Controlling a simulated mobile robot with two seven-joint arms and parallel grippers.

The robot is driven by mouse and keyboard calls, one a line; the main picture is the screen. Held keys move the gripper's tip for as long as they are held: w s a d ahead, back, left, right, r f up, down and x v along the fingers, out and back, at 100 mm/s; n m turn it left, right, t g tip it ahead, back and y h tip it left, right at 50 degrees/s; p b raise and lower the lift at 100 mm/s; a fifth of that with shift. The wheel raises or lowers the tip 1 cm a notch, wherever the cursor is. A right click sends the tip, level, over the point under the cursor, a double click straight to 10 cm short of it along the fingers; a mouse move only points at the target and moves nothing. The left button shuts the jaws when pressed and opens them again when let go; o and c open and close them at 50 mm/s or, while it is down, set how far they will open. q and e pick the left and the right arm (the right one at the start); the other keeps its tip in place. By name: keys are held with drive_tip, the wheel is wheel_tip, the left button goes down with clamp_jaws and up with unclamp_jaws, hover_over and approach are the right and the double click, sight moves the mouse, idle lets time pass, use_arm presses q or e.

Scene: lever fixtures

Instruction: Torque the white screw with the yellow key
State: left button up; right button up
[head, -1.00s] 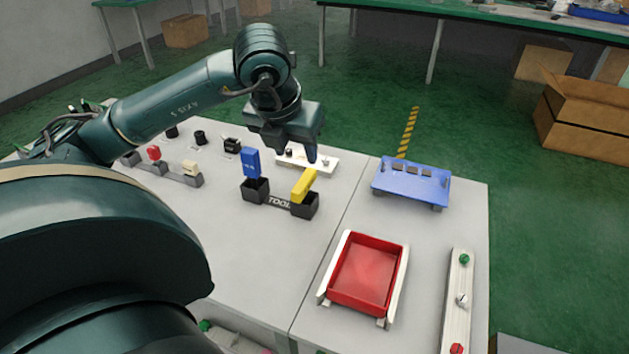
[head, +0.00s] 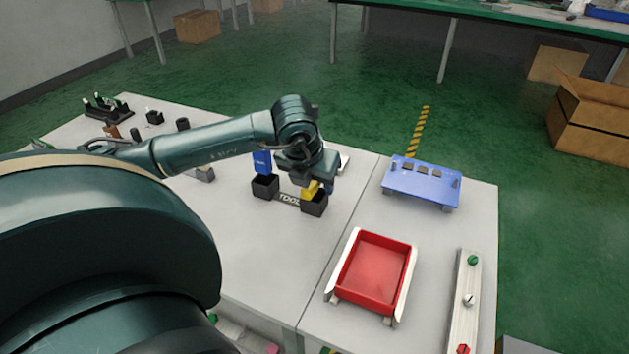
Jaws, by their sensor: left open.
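The yellow key (head: 309,189) stands in the right black box of the tool holder (head: 288,199); its upper part is hidden by my left gripper. My left gripper (head: 318,184) is open, low over the yellow key, with a finger showing on its right side. I cannot tell whether it touches the key. The white screw (head: 469,300) sits in the middle of a pale rail (head: 465,325) at the right, between a green screw (head: 473,260) and a red screw (head: 463,349). My right gripper does not show.
A blue tool (head: 262,161) stands in the left box of the holder. A red tray (head: 374,273) with white sides lies between holder and rail. A blue stand (head: 422,184) is at the back right. The table between the holder and the red tray is clear.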

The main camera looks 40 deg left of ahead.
use_arm(q)
drive_tip(key=shift+c, duration=0.5)
clamp_jaws()
wheel_tip(320, 180, up, 10)
drive_tip(key=shift+r, duration=0.1)
drive_tip(key=c, duration=0.5)
unclamp_jaws()
clamp_jaws()
drive_tip(key=shift+d, duration=0.1)
